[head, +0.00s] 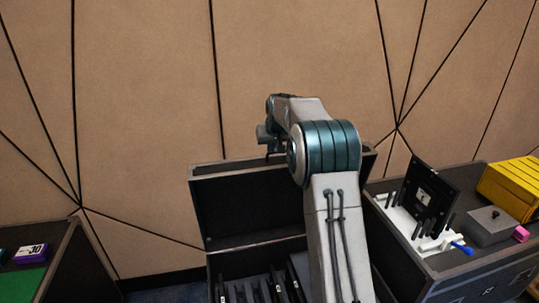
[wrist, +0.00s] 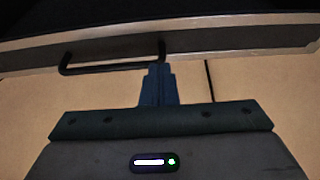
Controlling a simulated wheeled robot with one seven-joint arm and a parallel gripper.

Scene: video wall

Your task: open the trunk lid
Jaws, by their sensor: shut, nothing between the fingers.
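The trunk (head: 213,290) is a dark case in the middle of the head view. Its trunk lid (head: 250,205) stands raised at the back, with its dark inner side facing me. In the wrist view the lid's edge (wrist: 250,35) crosses the top of the picture. A black bar handle (wrist: 105,68) hangs from it. My gripper (wrist: 158,68) is shut and empty, its tip close to the right end of the handle; I cannot tell whether they touch. In the head view my gripper (head: 268,142) is just above the lid's top edge, partly hidden by my arm.
Several black upright pieces (head: 262,291) sit inside the trunk. On the right, a dark case holds a white tray (head: 400,222), a grey box (head: 490,226) and a yellow case (head: 512,185). A green-topped case (head: 25,285) stands at left. A panelled wall is behind.

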